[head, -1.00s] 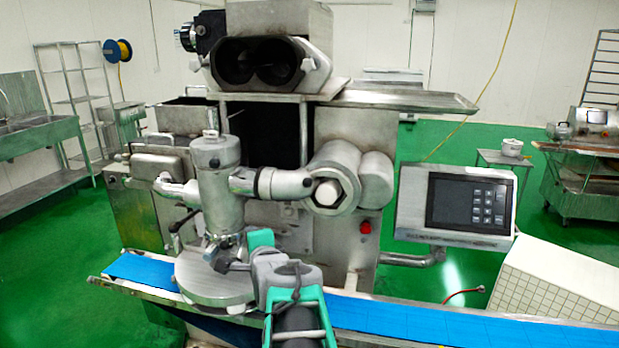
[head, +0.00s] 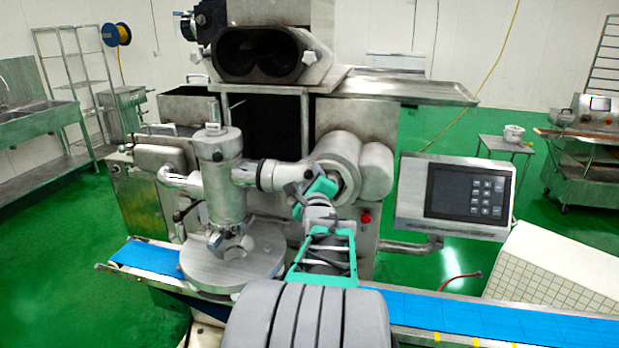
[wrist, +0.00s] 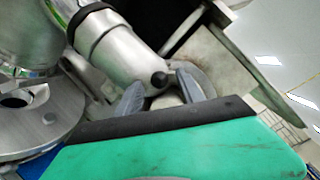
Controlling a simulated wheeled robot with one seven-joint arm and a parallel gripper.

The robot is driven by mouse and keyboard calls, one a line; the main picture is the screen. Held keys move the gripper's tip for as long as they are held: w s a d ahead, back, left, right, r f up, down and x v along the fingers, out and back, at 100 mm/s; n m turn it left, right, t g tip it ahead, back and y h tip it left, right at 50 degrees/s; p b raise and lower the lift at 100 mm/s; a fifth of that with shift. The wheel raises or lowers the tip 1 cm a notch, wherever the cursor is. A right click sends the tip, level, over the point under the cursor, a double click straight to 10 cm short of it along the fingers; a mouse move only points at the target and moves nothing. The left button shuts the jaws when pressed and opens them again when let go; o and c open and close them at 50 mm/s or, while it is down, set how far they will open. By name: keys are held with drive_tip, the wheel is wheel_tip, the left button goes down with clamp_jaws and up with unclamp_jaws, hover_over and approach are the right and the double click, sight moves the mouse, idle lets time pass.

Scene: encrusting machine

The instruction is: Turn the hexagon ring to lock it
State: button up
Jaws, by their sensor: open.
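The hexagon ring (head: 350,188) is a grey metal ring on the front end of a horizontal cylinder, right of the upright metal cylinder (head: 224,185). My gripper (head: 309,190) is in front of the ring and hides much of it in the head view. In the wrist view my gripper (wrist: 160,82) is open, with its two grey fingers apart. Part of a pale round metal piece shows between and behind them. The fingers appear close to the ring, but I cannot tell whether they touch it.
The metal pipe (head: 182,180) and round plate (head: 232,268) lie left of my arm. The blue conveyor belt (head: 450,312) runs below. A control panel (head: 455,195) and a red button (head: 365,217) are to the right.

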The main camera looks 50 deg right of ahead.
drive_tip(key=shift+c, duration=0.5)
clamp_jaws()
idle(0.8)
